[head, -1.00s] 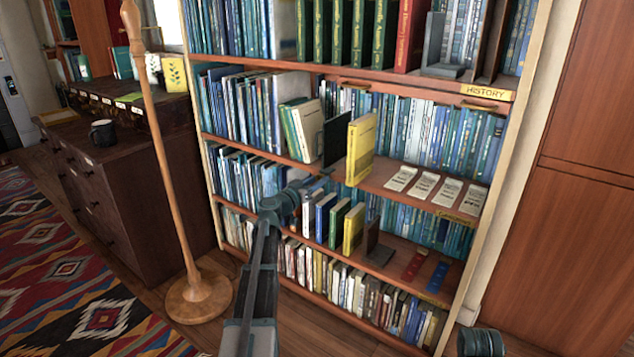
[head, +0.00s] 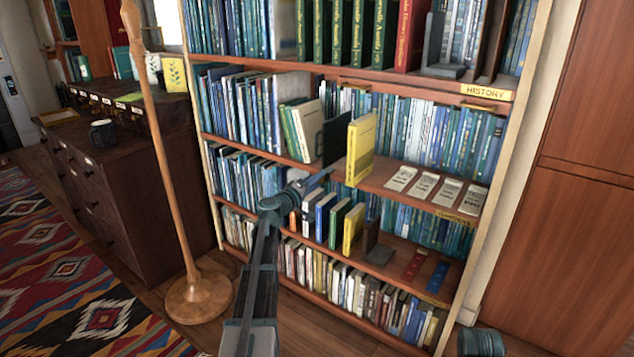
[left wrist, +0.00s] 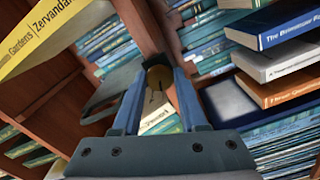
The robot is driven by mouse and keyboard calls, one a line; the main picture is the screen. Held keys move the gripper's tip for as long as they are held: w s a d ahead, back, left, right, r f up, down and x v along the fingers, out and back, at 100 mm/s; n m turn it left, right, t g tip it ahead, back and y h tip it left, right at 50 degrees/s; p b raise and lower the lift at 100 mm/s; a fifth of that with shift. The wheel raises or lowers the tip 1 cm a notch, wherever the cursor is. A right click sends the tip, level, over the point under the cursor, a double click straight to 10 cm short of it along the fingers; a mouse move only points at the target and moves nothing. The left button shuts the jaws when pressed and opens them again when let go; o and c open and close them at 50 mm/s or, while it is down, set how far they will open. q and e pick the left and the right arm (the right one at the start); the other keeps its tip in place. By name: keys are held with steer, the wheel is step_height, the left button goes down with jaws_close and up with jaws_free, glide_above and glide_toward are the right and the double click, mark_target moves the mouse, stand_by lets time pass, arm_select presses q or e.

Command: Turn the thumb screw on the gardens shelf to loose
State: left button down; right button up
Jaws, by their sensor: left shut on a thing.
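The gardens shelf (head: 393,190) crosses the bookcase and has a yellow label (head: 458,216) on its front edge at the right. My left gripper (head: 324,177) reaches up to the front edge of this shelf, just below and left of a yellow book. In the left wrist view, its two fingers (left wrist: 159,80) are closed around a small brass-coloured thumb screw (left wrist: 158,76). The fingers hide much of the screw, and I cannot tell how far it is turned. The screw is not distinguishable in the head view. My right gripper is not in view.
The yellow book (head: 360,148) stands upright beside a dark bookend (head: 335,138), close above the gripper; it also shows in the left wrist view (left wrist: 45,32). Several paper cards (head: 424,185) lie on the shelf. A wooden stand (head: 198,297) is at the left.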

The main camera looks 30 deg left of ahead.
arm_select(q)
steer(key=n, duration=1.3)
steer(key=shift+n, duration=0.4)
stand_by(0.4)
steer(key=shift+c, duration=2.2)
jaws_free()
steer(key=s+a, duration=0.1)
steer(key=s, duration=1.3)
steer(key=shift+w, duration=0.1)
